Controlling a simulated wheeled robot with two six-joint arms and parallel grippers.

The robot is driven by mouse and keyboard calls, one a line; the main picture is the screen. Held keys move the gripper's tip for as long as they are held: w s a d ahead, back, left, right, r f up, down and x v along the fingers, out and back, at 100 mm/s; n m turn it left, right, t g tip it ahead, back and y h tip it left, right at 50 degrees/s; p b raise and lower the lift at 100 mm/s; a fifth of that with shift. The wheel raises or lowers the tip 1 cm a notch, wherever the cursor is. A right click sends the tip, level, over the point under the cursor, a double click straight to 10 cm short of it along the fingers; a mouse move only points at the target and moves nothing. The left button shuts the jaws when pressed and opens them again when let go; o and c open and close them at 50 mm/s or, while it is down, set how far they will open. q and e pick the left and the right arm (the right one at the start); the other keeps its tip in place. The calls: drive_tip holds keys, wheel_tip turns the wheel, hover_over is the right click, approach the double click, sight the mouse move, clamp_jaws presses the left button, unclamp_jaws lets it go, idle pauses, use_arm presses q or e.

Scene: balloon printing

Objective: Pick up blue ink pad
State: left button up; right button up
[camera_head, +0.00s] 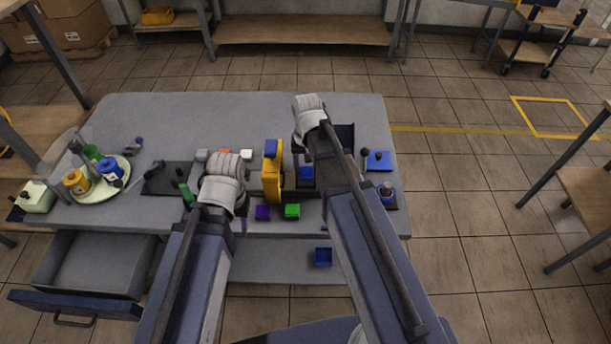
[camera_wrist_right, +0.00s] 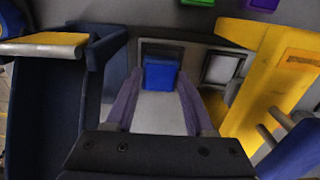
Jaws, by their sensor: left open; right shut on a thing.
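A blue block, which I take to be the blue ink pad (camera_wrist_right: 161,74), sits between the two fingers of my right gripper (camera_wrist_right: 158,90) in the right wrist view, over a pale square slot. My right gripper is shut on it. In the head view the blue pad (camera_head: 306,173) shows just right of the yellow stand, beside my right forearm. A purple block (camera_head: 263,212) and a green block (camera_head: 292,211) lie at the table's front edge. My left gripper (camera_head: 207,190) is over the left middle of the table, open; its fingertips are mostly hidden.
A yellow stand (camera_head: 271,172) rises close to the right gripper. A blue square pad (camera_head: 379,160) lies further right. A round tray (camera_head: 100,181) with bottles and a dark mat (camera_head: 167,178) are at left. A drawer (camera_head: 98,262) stands open at front left.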

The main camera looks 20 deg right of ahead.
drive_tip(key=shift+r+p, duration=2.3)
drive_tip(key=shift+r, duration=0.3)
